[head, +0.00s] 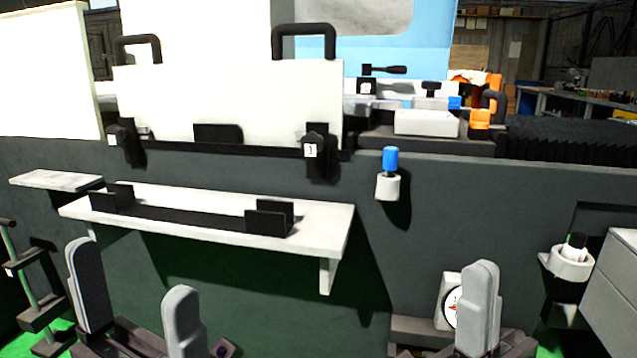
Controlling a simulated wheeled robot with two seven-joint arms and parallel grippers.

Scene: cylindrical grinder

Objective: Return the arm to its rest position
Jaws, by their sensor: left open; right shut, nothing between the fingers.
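My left gripper (137,302) is at the lower left of the head view. Its two grey fingers stand wide apart with nothing between them. It is in front of and below the white shelf (320,228). My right gripper (480,300) is at the lower right of centre. Its grey fingers are together and hold nothing. It is in front of the machine's dark front panel (450,220). The lower parts of both arms are cut off by the bottom edge.
The shelf juts out, carrying a black V-shaped holder (185,217). A blue-topped knob (390,160) and a white cup-like holder with a black-topped item (570,262) protrude on the right. A white guard with black handles (230,100) stands above. A round gauge (450,302) is beside my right gripper.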

